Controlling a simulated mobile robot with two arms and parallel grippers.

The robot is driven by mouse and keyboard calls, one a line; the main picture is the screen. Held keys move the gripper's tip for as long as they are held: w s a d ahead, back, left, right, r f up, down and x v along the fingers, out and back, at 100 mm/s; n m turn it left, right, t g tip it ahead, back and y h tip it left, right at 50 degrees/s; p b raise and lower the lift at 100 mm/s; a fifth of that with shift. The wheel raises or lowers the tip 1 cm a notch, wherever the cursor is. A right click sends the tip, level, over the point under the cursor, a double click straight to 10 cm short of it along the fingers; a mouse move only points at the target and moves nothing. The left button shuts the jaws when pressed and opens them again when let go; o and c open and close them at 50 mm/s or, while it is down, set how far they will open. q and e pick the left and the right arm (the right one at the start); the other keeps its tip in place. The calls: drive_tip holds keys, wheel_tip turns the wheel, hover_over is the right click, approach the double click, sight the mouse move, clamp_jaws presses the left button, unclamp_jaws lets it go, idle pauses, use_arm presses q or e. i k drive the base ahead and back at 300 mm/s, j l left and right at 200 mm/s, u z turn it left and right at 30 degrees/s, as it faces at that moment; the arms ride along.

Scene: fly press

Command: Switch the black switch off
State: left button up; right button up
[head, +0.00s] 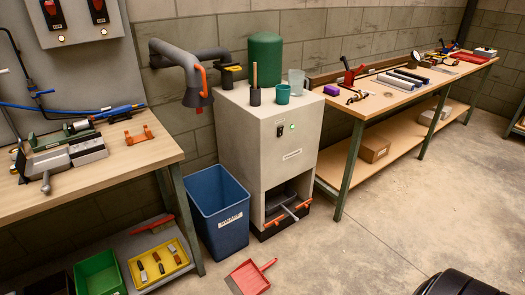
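A small black switch (279,131) sits on the front of a light grey cabinet (255,165), high up. A small green lamp (291,126) glows just to its right. The switch is too small to tell its position. Two more dark switches with red parts are on a grey wall panel at the top left, a left one (52,14) and a right one (98,11). Neither of my grippers shows in the head view.
A blue bin (218,212) stands left of the cabinet, and a red dustpan (250,276) lies on the floor before it. Wooden benches stand at left (60,190) and right (385,103). The concrete floor (400,210) at right is mostly clear.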

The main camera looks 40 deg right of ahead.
sight(280, 132)
drive_tip(key=z, duration=1.3)
